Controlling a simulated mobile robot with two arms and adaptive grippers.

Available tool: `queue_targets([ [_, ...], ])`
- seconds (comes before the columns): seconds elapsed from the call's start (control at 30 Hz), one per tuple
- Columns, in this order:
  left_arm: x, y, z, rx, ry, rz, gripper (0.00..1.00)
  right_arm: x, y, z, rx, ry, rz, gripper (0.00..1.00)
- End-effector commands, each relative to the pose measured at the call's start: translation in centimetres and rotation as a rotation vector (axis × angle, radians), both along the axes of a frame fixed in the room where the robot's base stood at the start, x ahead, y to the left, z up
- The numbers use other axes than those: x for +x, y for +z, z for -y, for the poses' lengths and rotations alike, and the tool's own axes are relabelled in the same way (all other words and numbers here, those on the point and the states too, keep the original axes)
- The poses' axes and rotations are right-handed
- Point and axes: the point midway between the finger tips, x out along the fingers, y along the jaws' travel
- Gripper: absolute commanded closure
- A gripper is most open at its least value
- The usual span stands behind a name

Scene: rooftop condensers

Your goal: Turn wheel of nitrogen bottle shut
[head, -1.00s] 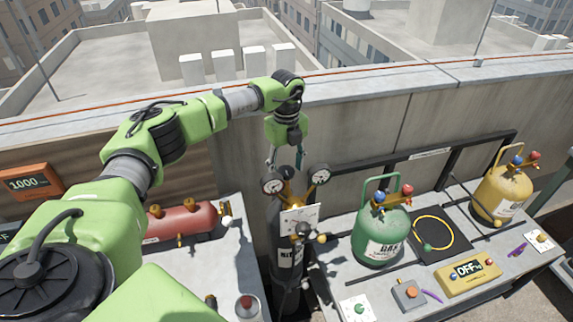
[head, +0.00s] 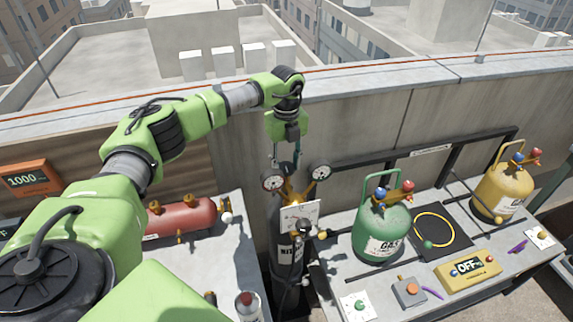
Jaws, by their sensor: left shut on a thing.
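The nitrogen bottle (head: 285,262) is a dark upright cylinder with white lettering, standing in the gap between two benches. Two round gauges, the left one (head: 272,184) and the right one (head: 320,172), sit near its top on brass fittings, with a white tag (head: 300,216) hanging in front. My left gripper (head: 285,163) reaches down from above onto the bottle's top, between and just behind the gauges. Its fingers are shut on the wheel there, which is mostly hidden by the fingers. My right gripper is not in view.
A red tank (head: 182,219) lies on the left bench. The right bench holds a green gas bottle (head: 380,232), a yellow bottle (head: 497,193), a yellow scale reading OFF (head: 469,272) and a black mat (head: 455,240). A concrete parapet (head: 385,115) runs behind.

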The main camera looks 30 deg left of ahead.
Motion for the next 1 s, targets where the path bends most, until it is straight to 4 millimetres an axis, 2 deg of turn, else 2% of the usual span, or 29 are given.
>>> queue_targets([
  [1.0, -0.1, 0.0, -0.2, -0.002, -0.94, 0.002, 0.87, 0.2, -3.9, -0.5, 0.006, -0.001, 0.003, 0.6],
])
